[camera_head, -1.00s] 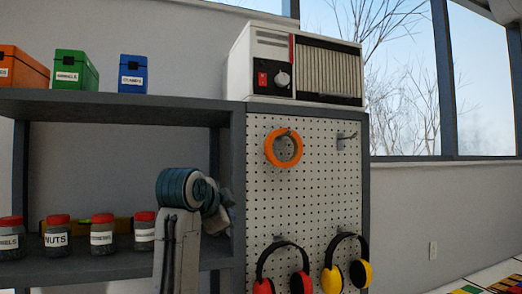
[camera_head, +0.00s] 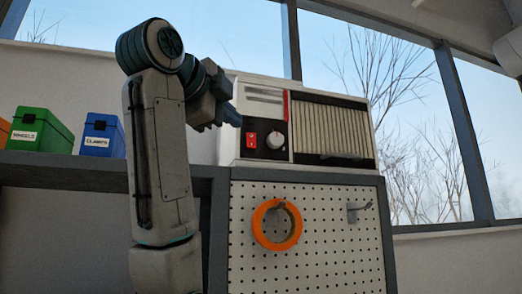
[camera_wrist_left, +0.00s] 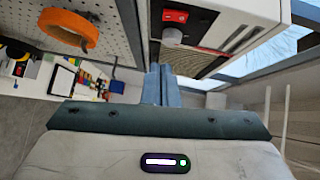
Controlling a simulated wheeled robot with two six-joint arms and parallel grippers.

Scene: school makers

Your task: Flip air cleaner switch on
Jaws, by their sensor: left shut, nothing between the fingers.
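The air cleaner (camera_head: 330,135) is a white box with a dark front and a beige grille, standing on top of the pegboard cabinet. Its red switch (camera_head: 250,140) is at the left of the front panel, beside a pale round knob (camera_head: 275,140). The switch (camera_wrist_left: 175,16) and knob (camera_wrist_left: 171,37) also show in the left wrist view. My left gripper (camera_head: 236,117) is shut and empty, just left of and slightly above the switch; I cannot tell whether it touches the air cleaner. In the left wrist view its fingers (camera_wrist_left: 160,75) point toward the front panel. My right gripper is not in view.
A green box (camera_head: 42,132) and a blue box (camera_head: 102,137) stand on the shelf top at left, behind my left arm. An orange tape roll (camera_head: 262,236) hangs on the pegboard (camera_head: 330,235) below the air cleaner. Windows lie behind.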

